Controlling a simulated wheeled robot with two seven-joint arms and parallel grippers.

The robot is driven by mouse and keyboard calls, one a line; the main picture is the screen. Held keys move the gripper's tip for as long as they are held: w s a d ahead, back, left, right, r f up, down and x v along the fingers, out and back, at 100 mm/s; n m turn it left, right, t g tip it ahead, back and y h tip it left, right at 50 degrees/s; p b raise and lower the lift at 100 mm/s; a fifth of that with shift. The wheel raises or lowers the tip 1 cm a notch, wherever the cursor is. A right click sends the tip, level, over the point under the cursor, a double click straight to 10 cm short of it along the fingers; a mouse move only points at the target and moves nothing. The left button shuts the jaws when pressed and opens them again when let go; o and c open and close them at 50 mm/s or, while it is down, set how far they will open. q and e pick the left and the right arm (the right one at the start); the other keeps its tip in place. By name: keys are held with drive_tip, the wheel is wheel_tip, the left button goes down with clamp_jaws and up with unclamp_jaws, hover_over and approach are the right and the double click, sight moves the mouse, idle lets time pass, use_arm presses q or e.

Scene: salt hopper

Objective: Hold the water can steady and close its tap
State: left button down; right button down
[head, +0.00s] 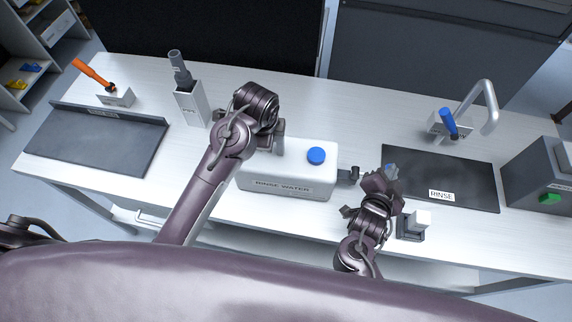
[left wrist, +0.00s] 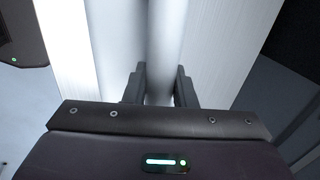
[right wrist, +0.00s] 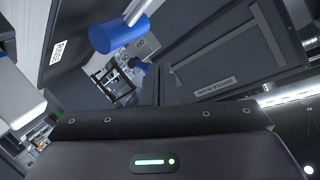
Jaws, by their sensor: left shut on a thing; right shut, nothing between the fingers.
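The white water can (head: 285,175), labelled "RINSE WATER" and with a blue cap (head: 316,156), stands on the white bench. Its dark tap (head: 348,175) sticks out on its right side. My left gripper (head: 276,132) is at the can's back left; in the left wrist view its two fingers (left wrist: 160,88) are shut on a pale upright part, seemingly the can's handle. My right gripper (head: 388,174) is right of the tap, apart from it, shut and empty. A small bluish bit shows at its tip; I cannot tell what it is. The tap's lever position is unclear.
A dark mat marked "RINSE" (head: 470,180) and a faucet with a blue handle (head: 449,122) are at right. A small grey-white stand (head: 412,228) sits close to my right wrist. A grey box (head: 545,170) is far right. A dark tray (head: 105,140) lies left.

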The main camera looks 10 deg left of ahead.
use_arm(q)
drive_tip(key=c, duration=1.4)
unclamp_jaws()
drive_tip(key=shift+s+f, duration=0.2)
drive_tip(key=shift+f, duration=0.35)
drive_tip(key=shift+o, duration=1.4)
drive_tip(key=shift+w+r, duration=0.1)
drive_tip(key=shift+w, duration=0.15)
drive_tip(key=shift+s+r, duration=0.2)
drive_tip(key=shift+r, duration=0.4)
drive_tip(key=v, duration=1)
drive_tip(key=shift+r, duration=0.4)
